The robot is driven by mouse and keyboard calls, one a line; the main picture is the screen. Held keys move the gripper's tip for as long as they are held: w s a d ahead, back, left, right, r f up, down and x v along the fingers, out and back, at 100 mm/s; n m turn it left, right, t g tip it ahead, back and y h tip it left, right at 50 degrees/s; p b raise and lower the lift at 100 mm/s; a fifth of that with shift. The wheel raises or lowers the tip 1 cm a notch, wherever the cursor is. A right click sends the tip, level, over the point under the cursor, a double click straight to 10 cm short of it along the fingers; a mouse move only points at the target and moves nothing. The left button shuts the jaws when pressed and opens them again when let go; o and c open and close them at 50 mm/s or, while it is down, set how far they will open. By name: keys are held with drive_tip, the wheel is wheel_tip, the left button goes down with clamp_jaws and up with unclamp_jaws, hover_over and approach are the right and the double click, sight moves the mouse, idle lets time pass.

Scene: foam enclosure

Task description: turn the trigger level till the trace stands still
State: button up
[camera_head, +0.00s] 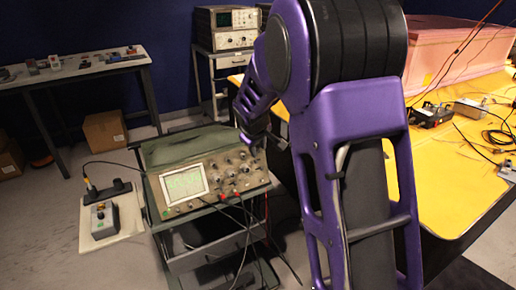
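The oscilloscope (160,158) stands on a cart, with its front panel facing me. Its lit screen (184,184) shows a faint pale green trace, too small to read. Several knobs (229,170) sit on the panel to the right of the screen. I cannot tell which of them is the trigger level. My purple arm comes down from the upper right, and my gripper (250,140) is at the upper right corner of the oscilloscope, close to the knobs. Its fingers are too small and hidden to show whether they are open or touching a knob.
Cables (245,222) hang from the panel in front of the cart (205,250). A small grey box (104,220) lies on a pale board at the left. The yellow table (440,165) with wires and boxes is close on the right. Another instrument (228,28) stands behind on a rack.

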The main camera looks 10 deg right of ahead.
clamp_jaws()
drive_tip(key=shift+r+p, duration=0.2)
drive_tip(key=shift+p, duration=0.4)
